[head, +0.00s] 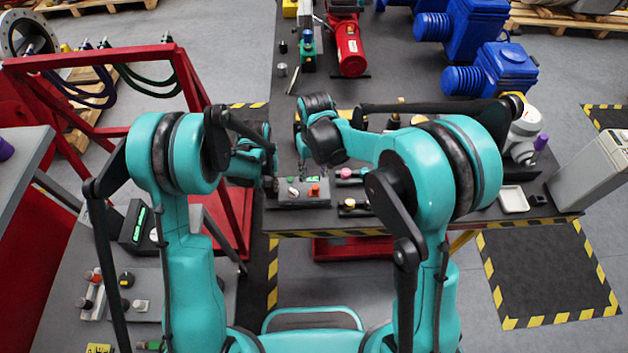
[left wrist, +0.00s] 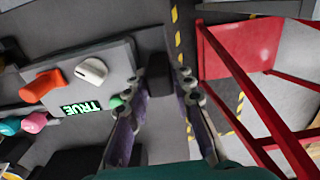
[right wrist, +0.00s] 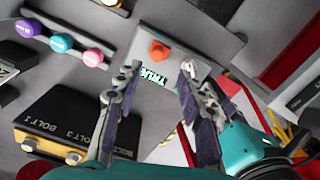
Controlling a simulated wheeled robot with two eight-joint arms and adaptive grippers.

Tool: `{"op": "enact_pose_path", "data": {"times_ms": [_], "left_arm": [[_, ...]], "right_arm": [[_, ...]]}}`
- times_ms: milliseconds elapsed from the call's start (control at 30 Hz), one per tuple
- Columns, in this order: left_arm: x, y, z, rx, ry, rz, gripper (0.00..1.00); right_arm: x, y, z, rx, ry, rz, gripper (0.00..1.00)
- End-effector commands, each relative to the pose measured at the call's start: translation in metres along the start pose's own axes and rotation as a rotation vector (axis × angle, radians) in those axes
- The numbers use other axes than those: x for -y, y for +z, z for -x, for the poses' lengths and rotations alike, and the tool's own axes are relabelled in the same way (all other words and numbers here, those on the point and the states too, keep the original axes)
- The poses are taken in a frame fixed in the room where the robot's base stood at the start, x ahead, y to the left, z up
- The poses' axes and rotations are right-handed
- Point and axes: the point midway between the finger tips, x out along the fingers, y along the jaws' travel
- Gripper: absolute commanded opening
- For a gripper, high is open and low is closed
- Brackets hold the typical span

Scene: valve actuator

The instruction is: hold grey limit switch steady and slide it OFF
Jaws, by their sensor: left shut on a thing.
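The grey limit switch (head: 303,201) is a flat box near the front edge of the dark table.
Purple, teal and pink knobs (right wrist: 93,57) stand beside the switch. A black box marked BOLT (right wrist: 80,119) is near my right gripper. A red frame (left wrist: 240,60) stands close beside the table. A white tray (head: 513,199) lies at the table's right.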

Motion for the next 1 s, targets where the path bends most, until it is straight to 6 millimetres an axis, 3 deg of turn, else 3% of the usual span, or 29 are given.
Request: {"op": "enact_pose_path", "data": {"times_ms": [100, 233, 633, 667, 733, 1000], "left_arm": [[0.0, 0.0, 0.0, 0.0, 0.001, 0.0, 0.0], [0.0, 0.0, 0.0, 0.0, 0.001, 0.0, 0.0], [0.0, 0.0, 0.0, 0.0, 0.001, 0.0, 0.0], [0.0, 0.0, 0.0, 0.0, 0.001, 0.0, 0.29], [0.0, 0.0, 0.0, 0.0, 0.0, 0.0, 0.47], [0.0, 0.0, 0.0, 0.0, 0.0, 0.0, 0.48]], "right_arm": [[0.0, 0.0, 0.018, 0.0, 0.0, 0.0, 0.39], [0.0, 0.0, 0.029, 0.0, 0.0, 0.0, 0.39], [0.0, 0.0, 0.031, 0.0, 0.0, 0.0, 0.39], [0.0, 0.0, 0.031, 0.0, 0.0, 0.0, 0.39], [0.0, 0.0, 0.031, 0.0, 0.0, 0.0, 0.39], [0.0, 0.0, 0.031, 0.0, 0.0, 0.0, 0.39]]}}
